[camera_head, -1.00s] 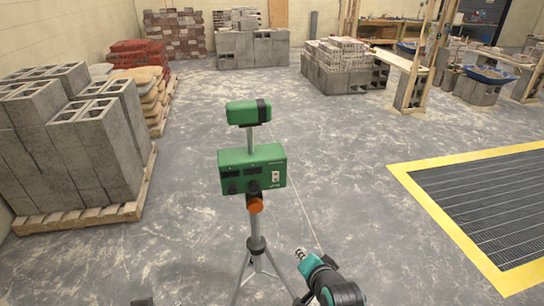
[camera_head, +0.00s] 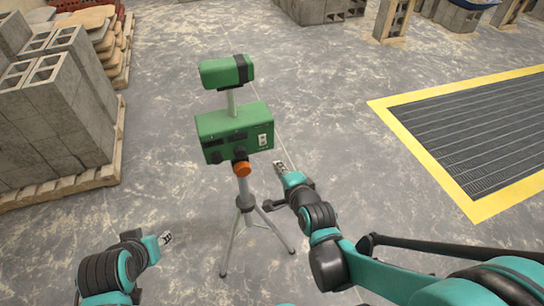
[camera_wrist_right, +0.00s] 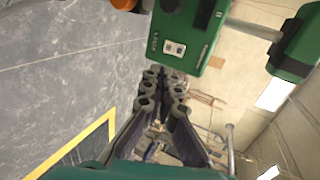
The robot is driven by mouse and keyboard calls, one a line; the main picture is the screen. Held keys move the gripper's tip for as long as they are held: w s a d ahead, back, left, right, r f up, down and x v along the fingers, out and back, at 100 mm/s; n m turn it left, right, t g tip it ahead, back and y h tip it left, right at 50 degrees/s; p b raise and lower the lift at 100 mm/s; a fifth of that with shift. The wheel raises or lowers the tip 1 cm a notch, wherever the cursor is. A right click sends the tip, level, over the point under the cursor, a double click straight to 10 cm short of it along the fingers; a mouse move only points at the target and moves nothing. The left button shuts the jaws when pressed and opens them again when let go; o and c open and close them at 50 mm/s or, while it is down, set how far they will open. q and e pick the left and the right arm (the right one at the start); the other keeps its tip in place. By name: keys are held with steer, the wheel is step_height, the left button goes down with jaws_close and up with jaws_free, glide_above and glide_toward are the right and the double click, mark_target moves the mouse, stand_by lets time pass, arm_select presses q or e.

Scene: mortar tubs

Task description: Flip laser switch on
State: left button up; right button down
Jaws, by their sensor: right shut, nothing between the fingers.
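The green laser box (camera_head: 234,131) sits on a tripod (camera_head: 246,205), with a smaller green head (camera_head: 227,71) on a post above it. A small pale switch plate (camera_head: 262,140) is at the right of the box's front face. It also shows in the right wrist view (camera_wrist_right: 174,48), where the box appears turned on its side. My right gripper (camera_head: 280,167) is shut and empty, just below and right of the box, apart from the switch. My left gripper (camera_head: 165,238) is low at the left, away from the box; its finger opening is too small to tell.
An orange knob (camera_head: 242,169) is under the box, and the tripod legs spread below. Concrete blocks (camera_head: 62,110) stand on a pallet at left. A yellow-edged floor grate (camera_head: 470,135) lies at right. The floor around the tripod is open.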

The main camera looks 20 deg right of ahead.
mark_target(263, 141)
steer(key=shift+w+r+b+x, duration=0.15)
steer(key=shift+b+x, duration=0.55)
steer(key=shift+x, duration=1.45)
steer(key=shift+r+b+x, duration=0.2)
steer(key=shift+b+x, duration=0.45)
steer(key=shift+x, duration=1.55)
steer(key=shift+w+r+b+x, duration=0.15)
steer(key=shift+b+x, duration=0.55)
steer(key=shift+x, duration=1.45)
steer(key=shift+w+f+b, duration=0.25)
steer(key=shift+w+b, duration=0.05)
steer(key=shift+b, duration=0.15)
steer(key=shift+r, duration=0.25)
steer(key=shift+r+p, duration=0.7)
steer(key=shift+p, duration=0.1)
steer(key=shift+s+f, duration=0.1)
